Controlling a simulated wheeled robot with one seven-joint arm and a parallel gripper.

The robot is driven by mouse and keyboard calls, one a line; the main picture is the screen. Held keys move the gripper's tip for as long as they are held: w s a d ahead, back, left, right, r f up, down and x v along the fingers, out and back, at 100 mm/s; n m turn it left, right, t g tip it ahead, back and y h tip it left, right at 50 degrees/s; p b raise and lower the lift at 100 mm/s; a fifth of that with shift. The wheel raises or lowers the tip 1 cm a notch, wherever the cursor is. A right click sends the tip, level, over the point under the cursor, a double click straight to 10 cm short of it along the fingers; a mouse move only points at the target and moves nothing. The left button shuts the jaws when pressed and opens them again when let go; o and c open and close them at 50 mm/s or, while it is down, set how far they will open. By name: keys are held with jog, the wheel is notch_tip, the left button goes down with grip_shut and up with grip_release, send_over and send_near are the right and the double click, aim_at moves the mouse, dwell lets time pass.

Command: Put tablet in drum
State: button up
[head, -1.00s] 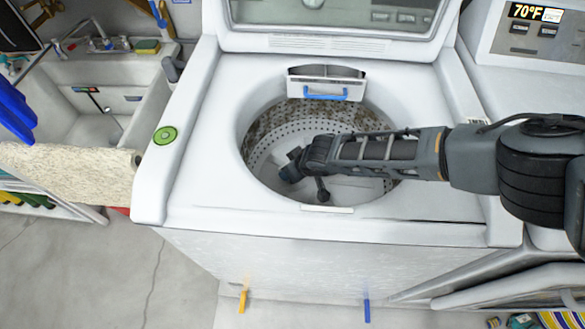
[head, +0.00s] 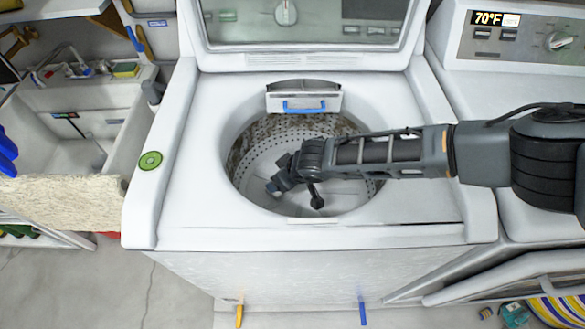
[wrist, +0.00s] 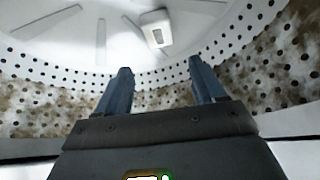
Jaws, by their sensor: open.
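The tablet looks like a small white block (wrist: 156,28) in the wrist view. It is inside the drum, beyond my fingertips and apart from them, seen against the pale drum floor. I cannot tell whether it touches the floor. The drum (head: 262,150) is the round, perforated tub of the open top-loading washer, with brown stains on its wall; it fills much of the wrist view (wrist: 235,75). My gripper (wrist: 160,68) is open, with nothing between its two blue-grey fingers. In the head view my gripper (head: 276,188) is inside the drum opening; the tablet is not visible there.
The washer's rim (head: 190,195) surrounds the drum, with a blue-handled dispenser (head: 304,105) at the back. A sink (head: 100,118) stands left, and another machine (head: 480,85) stands right.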

jog(key=v, duration=0.8)
jog(key=shift+w+a, duration=0.1)
dwell(0.3)
